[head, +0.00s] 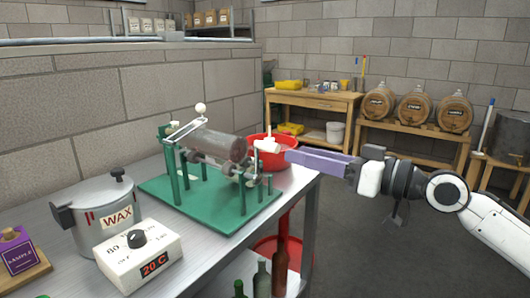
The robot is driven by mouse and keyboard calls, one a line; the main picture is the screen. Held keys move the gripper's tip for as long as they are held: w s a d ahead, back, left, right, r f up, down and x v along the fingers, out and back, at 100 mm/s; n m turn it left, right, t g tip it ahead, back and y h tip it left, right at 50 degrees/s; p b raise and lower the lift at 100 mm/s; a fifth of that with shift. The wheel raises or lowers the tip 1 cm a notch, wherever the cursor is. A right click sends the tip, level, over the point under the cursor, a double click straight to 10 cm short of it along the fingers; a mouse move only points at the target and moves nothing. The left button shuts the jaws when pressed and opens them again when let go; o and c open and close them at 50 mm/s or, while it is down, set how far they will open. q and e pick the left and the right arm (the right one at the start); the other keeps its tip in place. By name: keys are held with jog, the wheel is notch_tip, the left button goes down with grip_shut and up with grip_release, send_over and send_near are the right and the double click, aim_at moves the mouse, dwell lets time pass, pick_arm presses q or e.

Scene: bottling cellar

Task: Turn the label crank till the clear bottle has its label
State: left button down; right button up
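The labelling machine has a green base (160,190) and green posts, and stands on the metal bench. A see-through grey-brown cylinder (218,146), apparently the clear bottle, lies on its side across the rollers; I cannot make out a label on it. A white crank handle (267,146) sticks out at the machine's right side. My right gripper (290,156) has purple fingers pointing left, their tips close beside this handle. I cannot tell whether they touch it or how far apart they are. A white ball (200,108) tops the metal arm above the bottle. My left gripper is out of view.
A wax pot (95,212), a dial box reading 20 C (138,255) and a purple sample box (17,250) stand on the bench (190,270) at left. A red bowl (277,160) is behind the machine. Bottles (279,268) stand below. Barrels (413,107) line the far wall.

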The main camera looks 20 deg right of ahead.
aim_at(259, 145)
jog(key=p+x, duration=0.2)
jog(key=x, duration=0.6)
jog(key=shift+w+a, duration=0.2)
jog(key=shift+a, duration=0.05)
jog(key=shift+w+a, duration=0.35)
jog(key=shift+w, duration=0.1)
grip_shut()
